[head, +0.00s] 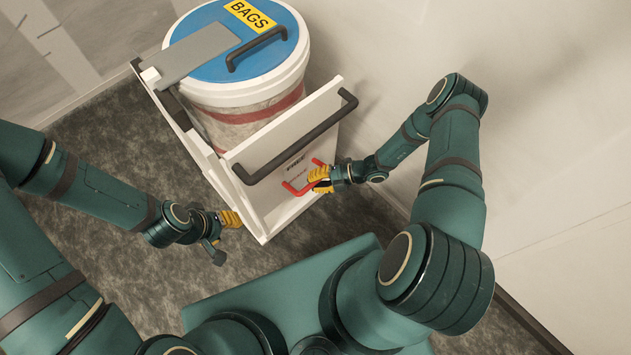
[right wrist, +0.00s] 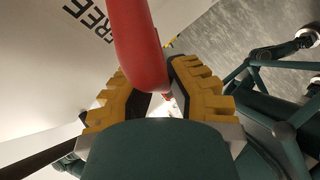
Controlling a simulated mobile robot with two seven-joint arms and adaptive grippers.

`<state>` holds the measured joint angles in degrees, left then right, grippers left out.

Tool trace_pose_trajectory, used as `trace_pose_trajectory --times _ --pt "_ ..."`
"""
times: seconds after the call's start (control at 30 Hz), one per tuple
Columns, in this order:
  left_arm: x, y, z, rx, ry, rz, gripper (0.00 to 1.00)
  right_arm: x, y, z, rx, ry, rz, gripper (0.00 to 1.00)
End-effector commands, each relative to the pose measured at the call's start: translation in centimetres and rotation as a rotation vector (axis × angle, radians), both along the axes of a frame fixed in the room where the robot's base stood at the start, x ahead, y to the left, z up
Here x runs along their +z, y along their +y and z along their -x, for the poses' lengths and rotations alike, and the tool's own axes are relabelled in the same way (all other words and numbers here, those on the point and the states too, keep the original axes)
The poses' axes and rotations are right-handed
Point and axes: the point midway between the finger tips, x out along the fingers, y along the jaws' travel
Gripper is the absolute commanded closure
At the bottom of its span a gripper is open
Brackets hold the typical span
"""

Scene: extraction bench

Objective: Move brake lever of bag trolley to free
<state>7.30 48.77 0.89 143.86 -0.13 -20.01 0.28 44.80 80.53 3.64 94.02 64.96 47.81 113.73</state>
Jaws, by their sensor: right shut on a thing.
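The bag trolley is a white frame (head: 262,212) with a dark handle bar (head: 297,138). A red brake lever (head: 291,188) sits low on its front panel, below printed lettering. My right gripper (head: 318,178) is at the right part of the lever. In the right wrist view the red lever (right wrist: 138,45) passes between the yellow fingers of my right gripper (right wrist: 160,95), which are shut on it. The word FREE shows on the panel (right wrist: 50,60) at upper left there. My left gripper (head: 232,218) is beside the trolley's lower left corner; its jaw opening is not clear.
The trolley carries a white drum (head: 245,100) with a blue lid (head: 215,55) marked BAGS and a dark lid handle (head: 256,48). A grey plate (head: 196,53) lies at the lid's left. Pale walls stand behind and right. Grey floor (head: 125,235) is open at left.

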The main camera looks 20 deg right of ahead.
Motion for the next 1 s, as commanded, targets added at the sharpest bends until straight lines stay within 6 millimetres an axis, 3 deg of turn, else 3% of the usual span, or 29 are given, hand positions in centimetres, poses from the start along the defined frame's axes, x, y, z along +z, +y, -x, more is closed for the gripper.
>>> trace_pose_trajectory --times 0.33,0.37,0.43,0.77,1.0 --pt "0.0 0.0 0.0 0.0 0.0 0.0 0.53 0.3 0.2 -0.3 -0.001 -0.007 -0.006 1.0" --pt "0.0 0.0 0.0 0.0 0.0 0.0 0.53 0.3 0.2 -0.3 -0.001 -0.007 -0.006 0.76" --pt "0.0 0.0 0.0 0.0 0.0 0.0 0.53 0.3 0.2 -0.3 -0.001 -0.006 -0.005 0.52" --pt "0.0 0.0 0.0 0.0 0.0 0.0 0.53 0.2 0.0 -0.1 0.0 -0.003 -0.003 0.52" --pt "0.0 0.0 0.0 0.0 0.0 0.0 0.53 1.2 -2.6 0.8 -0.003 -0.003 0.001 0.52"
